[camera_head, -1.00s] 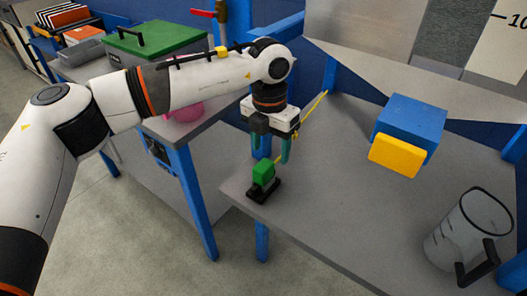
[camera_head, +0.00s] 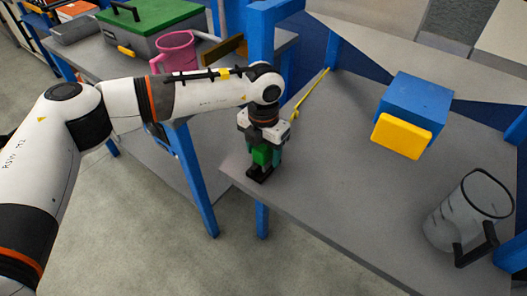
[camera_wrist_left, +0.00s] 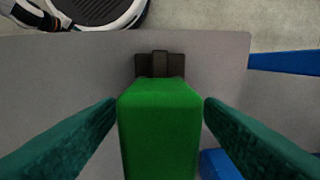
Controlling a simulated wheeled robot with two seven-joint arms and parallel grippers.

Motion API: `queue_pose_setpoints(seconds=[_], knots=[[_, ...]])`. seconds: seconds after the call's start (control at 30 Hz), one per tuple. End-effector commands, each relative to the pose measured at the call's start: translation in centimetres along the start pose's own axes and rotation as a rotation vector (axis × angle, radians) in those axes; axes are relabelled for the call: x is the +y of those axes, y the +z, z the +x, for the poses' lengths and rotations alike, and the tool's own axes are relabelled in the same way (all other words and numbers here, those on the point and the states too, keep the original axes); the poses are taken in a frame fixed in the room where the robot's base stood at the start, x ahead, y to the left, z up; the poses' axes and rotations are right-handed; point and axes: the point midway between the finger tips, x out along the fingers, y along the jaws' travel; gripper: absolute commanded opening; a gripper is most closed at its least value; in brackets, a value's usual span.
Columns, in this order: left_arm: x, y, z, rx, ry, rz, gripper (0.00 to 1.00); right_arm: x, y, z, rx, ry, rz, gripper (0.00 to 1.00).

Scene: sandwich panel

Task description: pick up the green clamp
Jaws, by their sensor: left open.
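The green clamp (camera_head: 261,157) is a green block on a black base. It stands upright near the front left corner of the grey workbench (camera_head: 330,190). My left gripper (camera_head: 265,153) points down over it, open, with its teal fingers on either side of the green block. In the left wrist view the green clamp (camera_wrist_left: 160,130) lies between the two fingers of the left gripper (camera_wrist_left: 161,106), with narrow gaps near the tips. Its black base shows beyond the block. My right gripper is in neither view.
A blue box with a yellow front (camera_head: 415,105) and a clear jug (camera_head: 470,210) stand on the right of the bench. A yellow strip (camera_head: 312,92) lies behind the gripper. A side table holds a pink mug (camera_head: 175,52) and a green-lidded box (camera_head: 150,40).

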Motion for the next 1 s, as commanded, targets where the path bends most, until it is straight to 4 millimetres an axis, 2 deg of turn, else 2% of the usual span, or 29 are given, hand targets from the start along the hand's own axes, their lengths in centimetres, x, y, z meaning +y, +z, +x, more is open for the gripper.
queue_pose_setpoints(seconds=[0.1, 0.33, 0.6, 0.67, 0.87, 1.0], knots=[[0.0, 0.0, 1.5, 0.0, -0.001, 0.0, 0.62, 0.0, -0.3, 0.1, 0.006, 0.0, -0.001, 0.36], [0.0, -0.1, 1.6, 0.001, -0.001, 0.0, 0.62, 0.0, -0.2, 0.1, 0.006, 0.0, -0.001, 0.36], [0.0, -0.1, 1.6, 0.001, -0.001, 0.0, 0.18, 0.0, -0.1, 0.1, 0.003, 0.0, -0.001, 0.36], [0.0, -0.1, 1.6, 0.002, -0.001, 0.0, 0.1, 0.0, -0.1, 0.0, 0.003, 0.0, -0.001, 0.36], [0.0, -0.1, 1.5, 0.002, -0.001, 0.0, 0.09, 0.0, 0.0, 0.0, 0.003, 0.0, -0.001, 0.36], [0.0, -0.2, 0.2, 0.004, -0.002, 0.0, 0.09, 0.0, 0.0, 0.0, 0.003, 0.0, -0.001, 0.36]])
